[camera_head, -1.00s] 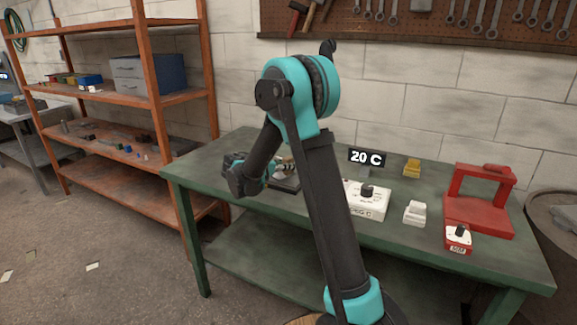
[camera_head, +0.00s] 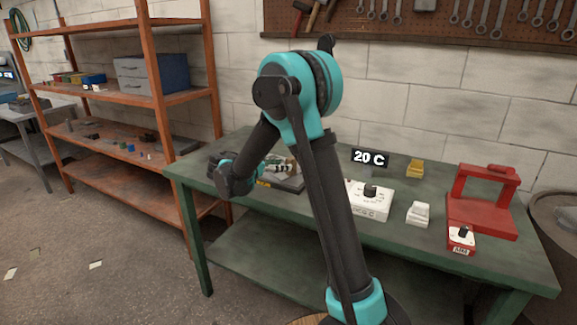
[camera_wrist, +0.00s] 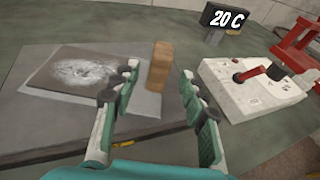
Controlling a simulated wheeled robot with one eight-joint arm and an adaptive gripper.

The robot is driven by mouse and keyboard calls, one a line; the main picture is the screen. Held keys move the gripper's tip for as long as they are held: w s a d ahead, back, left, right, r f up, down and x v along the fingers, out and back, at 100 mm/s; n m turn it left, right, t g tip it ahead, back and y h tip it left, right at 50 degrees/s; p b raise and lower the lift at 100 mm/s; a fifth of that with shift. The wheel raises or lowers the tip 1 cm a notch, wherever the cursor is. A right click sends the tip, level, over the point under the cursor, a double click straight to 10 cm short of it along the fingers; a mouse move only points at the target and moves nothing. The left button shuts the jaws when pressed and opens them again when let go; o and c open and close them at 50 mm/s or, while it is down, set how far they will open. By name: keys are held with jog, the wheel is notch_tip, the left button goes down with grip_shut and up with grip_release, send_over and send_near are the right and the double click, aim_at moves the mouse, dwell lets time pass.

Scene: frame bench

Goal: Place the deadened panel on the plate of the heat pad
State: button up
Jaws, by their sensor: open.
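In the wrist view a thin grey-brown panel (camera_wrist: 48,77) with a white smear lies flat on a lighter grey sheet over a dark slab (camera_wrist: 40,125). I cannot tell for sure that it is the deadened panel. The dark slab also shows in the head view (camera_head: 290,184), partly hidden by my arm. A white control box (camera_wrist: 235,98) with a dial and a 20 C display (camera_wrist: 228,18) stands to the right; which plate belongs to the heat pad is unclear. My gripper (camera_wrist: 160,72) is open and empty, with a wooden block (camera_wrist: 160,66) showing beyond the gap between its fingers.
On the green table (camera_head: 400,243) are a small white block (camera_head: 418,213), a yellow piece (camera_head: 415,168) and a red frame (camera_head: 485,205) with a red switch box (camera_head: 461,241). An orange shelf (camera_head: 160,100) stands at left. The table's front strip looks clear.

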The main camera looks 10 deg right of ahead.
jog(key=v, duration=0.6)
